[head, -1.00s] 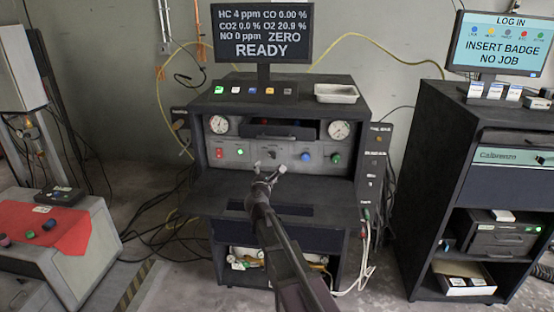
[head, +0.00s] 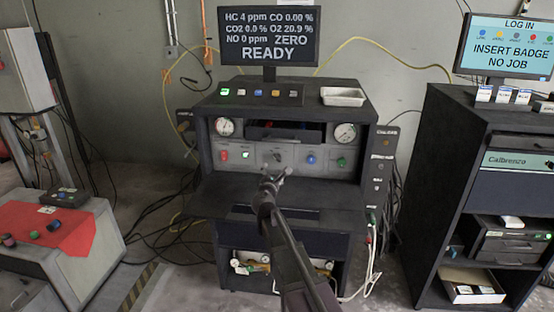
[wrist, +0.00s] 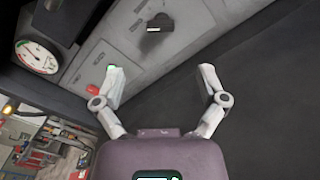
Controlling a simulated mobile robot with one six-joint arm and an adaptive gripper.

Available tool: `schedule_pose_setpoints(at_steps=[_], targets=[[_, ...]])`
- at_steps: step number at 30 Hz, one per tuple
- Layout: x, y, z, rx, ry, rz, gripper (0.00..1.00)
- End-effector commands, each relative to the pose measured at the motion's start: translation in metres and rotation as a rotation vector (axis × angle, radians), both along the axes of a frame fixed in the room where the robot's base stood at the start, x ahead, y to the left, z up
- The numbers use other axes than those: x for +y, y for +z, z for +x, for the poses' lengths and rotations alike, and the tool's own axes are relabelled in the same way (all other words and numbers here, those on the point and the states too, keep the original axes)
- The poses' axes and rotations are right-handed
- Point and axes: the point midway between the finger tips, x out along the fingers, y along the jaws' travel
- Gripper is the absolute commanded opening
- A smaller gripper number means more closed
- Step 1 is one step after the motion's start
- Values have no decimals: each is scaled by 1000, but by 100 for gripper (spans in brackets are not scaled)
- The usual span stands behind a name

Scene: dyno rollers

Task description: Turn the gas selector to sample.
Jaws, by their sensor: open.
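The gas selector appears to be the dark knob (head: 275,157) in the middle of the grey panel on the analyser bench. In the wrist view a black knob (wrist: 160,22) with a light mark sits on the grey panel near the top of the picture, seen at a slant. Its small label cannot be read. My gripper (head: 274,179) is just in front of and below the knob in the head view, apart from it. In the wrist view my gripper (wrist: 161,82) is open and empty, its two fingers spread wide, with the knob beyond them.
On the same panel are a red button (head: 223,155), a blue knob (head: 311,159) and a green knob (head: 341,162). Two gauges (head: 224,127) (head: 345,133) sit above. The monitor (head: 268,36) reads ZERO READY. A dark shelf (head: 225,196) lies below the panel.

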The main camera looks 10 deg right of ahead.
Motion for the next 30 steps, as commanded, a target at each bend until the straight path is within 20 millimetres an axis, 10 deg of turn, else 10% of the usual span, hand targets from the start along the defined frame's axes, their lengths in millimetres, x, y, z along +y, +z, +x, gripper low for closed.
schedule_pose_setpoints(at_steps=[18, 30], targets=[[-29, 0, 90, 0, -1, 0, 91], [-38, 0, 111, 0, -2, 0, 91]])
